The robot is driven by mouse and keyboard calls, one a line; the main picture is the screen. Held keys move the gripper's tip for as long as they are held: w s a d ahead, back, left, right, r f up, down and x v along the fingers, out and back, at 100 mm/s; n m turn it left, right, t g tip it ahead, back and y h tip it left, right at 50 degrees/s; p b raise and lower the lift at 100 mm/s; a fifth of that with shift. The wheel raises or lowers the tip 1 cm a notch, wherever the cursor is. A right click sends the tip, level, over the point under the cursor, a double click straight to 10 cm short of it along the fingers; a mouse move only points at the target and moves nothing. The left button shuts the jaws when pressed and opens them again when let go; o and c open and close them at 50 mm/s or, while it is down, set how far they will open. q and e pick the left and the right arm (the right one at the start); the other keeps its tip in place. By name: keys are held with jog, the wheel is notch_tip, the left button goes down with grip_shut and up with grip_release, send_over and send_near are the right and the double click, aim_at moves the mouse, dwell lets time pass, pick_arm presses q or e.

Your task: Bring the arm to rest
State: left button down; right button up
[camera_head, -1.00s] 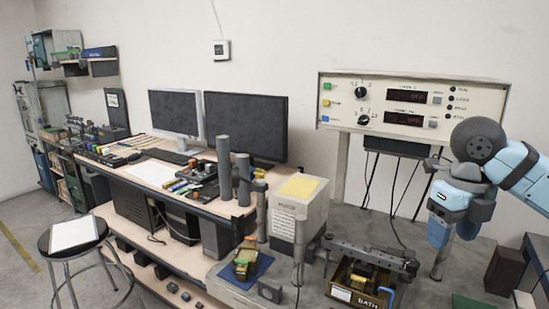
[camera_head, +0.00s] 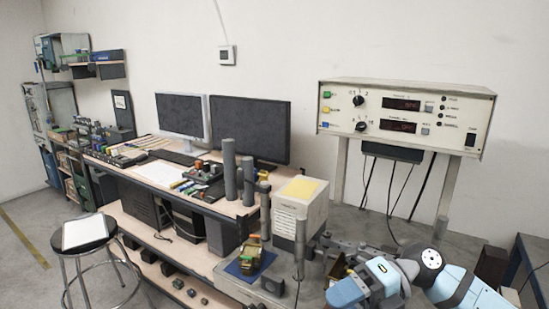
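My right arm (camera_head: 430,258), light blue and white with dark grey joints, comes in from the lower right. Its light blue forward part (camera_head: 370,283) is low at the bottom edge, in front of the metal fixture (camera_head: 340,247) on the bench. I see no fingertips of the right gripper; they are out of frame or hidden by the arm. My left arm and gripper are not in the picture. The box marked BATH is mostly or wholly hidden behind my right arm.
A white instrument panel (camera_head: 405,115) stands on posts above the bench. A white box with a yellow top (camera_head: 300,190), a grey post (camera_head: 300,245) and a blue mat (camera_head: 249,263) are left of my arm. A stool (camera_head: 85,235) is far left.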

jog(key=w+d+f+m+t+h+p, duration=0.1)
jog(key=d+f+m+t+h+p, duration=0.1)
jog(key=f+m+t, duration=0.8)
jog(key=d+f+m+t+h+p, duration=0.3)
jog(key=m+t, duration=1)
jog(key=m, duration=0.7)
jog(key=s+d+f+m+g+h, duration=0.2)
jog(key=s+f+m+g+h, duration=0.1)
jog(key=s+f, duration=0.4)
jog(key=s+d+f+m+g+h+p, duration=0.1)
jog(key=s+d+f+m+g+h, duration=0.1)
jog(key=s+f, duration=0.5)
notch_tip(320, 180, down, 3)
jog(key=shift+f+m+g+h, duration=0.15)
jog(key=shift+m+g+h, duration=0.55)
jog(key=shift+m+g, duration=0.35)
